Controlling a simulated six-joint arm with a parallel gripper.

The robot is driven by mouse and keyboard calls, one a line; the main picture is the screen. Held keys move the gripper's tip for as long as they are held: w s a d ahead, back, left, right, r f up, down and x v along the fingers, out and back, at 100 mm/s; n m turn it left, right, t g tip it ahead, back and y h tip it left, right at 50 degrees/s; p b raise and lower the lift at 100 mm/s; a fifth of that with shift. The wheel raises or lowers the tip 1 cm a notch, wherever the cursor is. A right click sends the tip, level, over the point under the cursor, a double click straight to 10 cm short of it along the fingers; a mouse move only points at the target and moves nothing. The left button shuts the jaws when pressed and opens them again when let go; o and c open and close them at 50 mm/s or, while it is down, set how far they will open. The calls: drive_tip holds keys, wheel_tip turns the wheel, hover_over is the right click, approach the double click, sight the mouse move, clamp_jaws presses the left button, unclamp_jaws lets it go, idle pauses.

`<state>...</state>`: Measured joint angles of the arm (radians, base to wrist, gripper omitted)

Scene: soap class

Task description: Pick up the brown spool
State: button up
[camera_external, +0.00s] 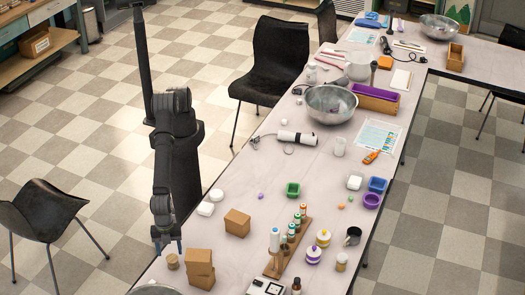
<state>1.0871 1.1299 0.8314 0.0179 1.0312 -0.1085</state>
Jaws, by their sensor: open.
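A small tan-brown round piece (172,261), which looks like the brown spool, stands on the near left part of the table. My gripper (168,247) points down, open, close above and slightly left of it in the picture. The gap between fingers and spool is too small to judge, and I cannot tell whether they touch. The fingertips are small and dark bluish in this view.
A wooden rack (274,269) with bottles is to the right. A metal bowl rim (155,289) shows at the bottom edge.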

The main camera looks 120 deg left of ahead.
sight(172, 258)
drive_tip(key=shift+w+d+f, duration=0.1)
drive_tip(key=shift+w+f, duration=0.05)
drive_tip(key=shift+f, duration=1.2)
drive_tip(key=shift+w+f, duration=0.15)
drive_tip(key=shift+f, duration=1.15)
drive_tip(key=c, duration=0.9)
